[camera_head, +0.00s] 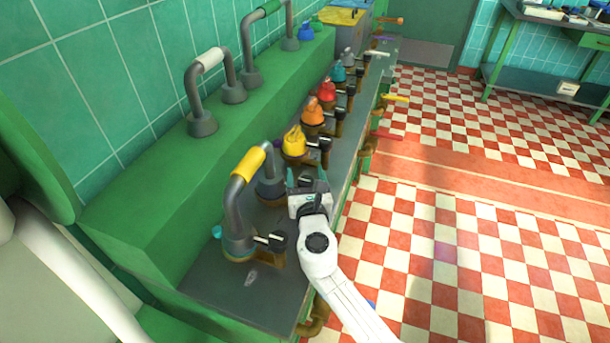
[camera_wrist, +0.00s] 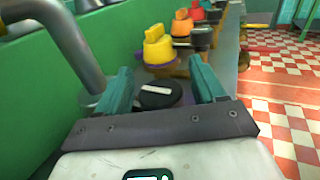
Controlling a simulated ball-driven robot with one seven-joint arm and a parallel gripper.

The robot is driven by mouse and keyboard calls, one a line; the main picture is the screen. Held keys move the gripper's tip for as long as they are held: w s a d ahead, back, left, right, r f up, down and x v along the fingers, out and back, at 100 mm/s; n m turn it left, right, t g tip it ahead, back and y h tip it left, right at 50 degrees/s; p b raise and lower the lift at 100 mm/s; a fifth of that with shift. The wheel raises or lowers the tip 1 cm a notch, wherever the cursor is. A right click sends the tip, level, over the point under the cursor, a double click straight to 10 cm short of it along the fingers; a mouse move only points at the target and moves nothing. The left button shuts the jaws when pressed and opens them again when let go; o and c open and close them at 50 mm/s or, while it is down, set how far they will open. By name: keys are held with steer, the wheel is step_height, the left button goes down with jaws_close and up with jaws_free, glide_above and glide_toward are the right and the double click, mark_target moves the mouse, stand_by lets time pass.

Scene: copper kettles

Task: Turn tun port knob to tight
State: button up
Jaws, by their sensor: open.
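A round black knob with a white bar mark (camera_wrist: 157,95) lies between the fingers of my gripper in the wrist view. I see no label that names it as the tun port knob. My gripper (camera_head: 307,177) is open, with a teal finger on each side of the knob; the gripper also shows in the wrist view (camera_wrist: 162,80). I cannot tell whether either finger touches the knob. In the head view my gripper mostly hides this knob. A similar black knob (camera_head: 272,241) sits nearer, beside the pipe with a yellow sleeve (camera_head: 249,164).
A yellow fitting (camera_head: 294,142), an orange one (camera_head: 312,112) and a red one (camera_head: 327,90) stand in a row beyond my gripper. A grey pipe (camera_wrist: 65,35) rises close at left. A green ledge (camera_head: 165,190) runs along the wall. The checkered floor (camera_head: 450,230) at right is clear.

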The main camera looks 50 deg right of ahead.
steer(key=v, duration=1)
steer(key=shift+s+b, duration=0.15)
steer(key=shift+b, duration=0.2)
steer(key=shift+a, duration=0.1)
